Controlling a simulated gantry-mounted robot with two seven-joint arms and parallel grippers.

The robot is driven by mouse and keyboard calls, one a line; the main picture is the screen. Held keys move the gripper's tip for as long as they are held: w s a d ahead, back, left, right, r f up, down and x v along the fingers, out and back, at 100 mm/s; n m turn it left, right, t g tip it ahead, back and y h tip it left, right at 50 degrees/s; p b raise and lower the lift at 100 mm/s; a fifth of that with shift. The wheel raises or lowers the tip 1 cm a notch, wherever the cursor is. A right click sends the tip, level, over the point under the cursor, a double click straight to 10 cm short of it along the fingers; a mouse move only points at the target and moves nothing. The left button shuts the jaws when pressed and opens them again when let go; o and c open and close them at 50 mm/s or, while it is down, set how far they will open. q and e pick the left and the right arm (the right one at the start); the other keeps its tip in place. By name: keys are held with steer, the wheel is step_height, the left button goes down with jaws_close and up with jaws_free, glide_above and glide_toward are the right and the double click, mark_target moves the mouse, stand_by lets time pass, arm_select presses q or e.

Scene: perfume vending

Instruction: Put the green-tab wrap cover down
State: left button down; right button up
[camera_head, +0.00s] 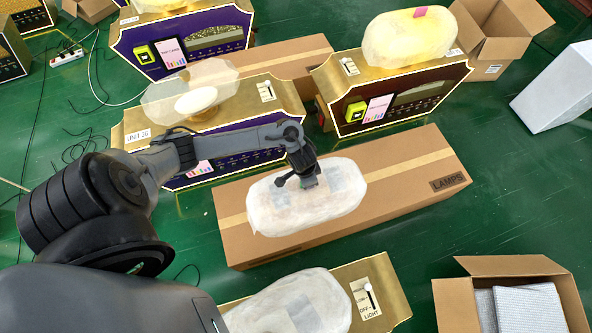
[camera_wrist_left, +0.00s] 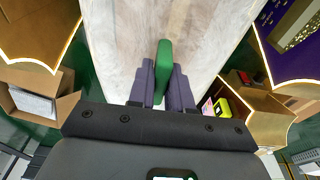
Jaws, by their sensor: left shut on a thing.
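The green-tab wrap cover (camera_head: 335,205) is a white, translucent oval. In the head view it is over the top of the long cardboard box marked LAMPS (camera_head: 410,180); I cannot tell whether it touches the box. My left gripper (camera_head: 308,182) is above the cover's middle. In the left wrist view its two fingers (camera_wrist_left: 164,85) are shut on the upright green tab (camera_wrist_left: 164,58), with the pale cover (camera_wrist_left: 195,25) spreading out beyond. My right gripper is not in view.
A gold-and-purple machine (camera_head: 285,92) stands behind the LAMPS box, its top showing a clear cover. Another machine (camera_head: 405,92) at back right wears a yellowish cover with a pink tab (camera_head: 420,12). A front machine (camera_head: 385,285) has a white cover. An open carton (camera_head: 455,300) is at lower right.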

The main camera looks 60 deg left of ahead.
arm_select(q)
steer(key=s+a+f+b, duration=0.7)
steer(key=f+b, duration=0.1)
steer(key=f, duration=0.2)
steer(key=shift+s+a+f, duration=0.15)
steer(key=shift+s, duration=0.15)
steer(key=c, duration=1.1)
jaws_free()
steer(key=shift+f, duration=0.1)
steer(key=shift+o, duration=0.2)
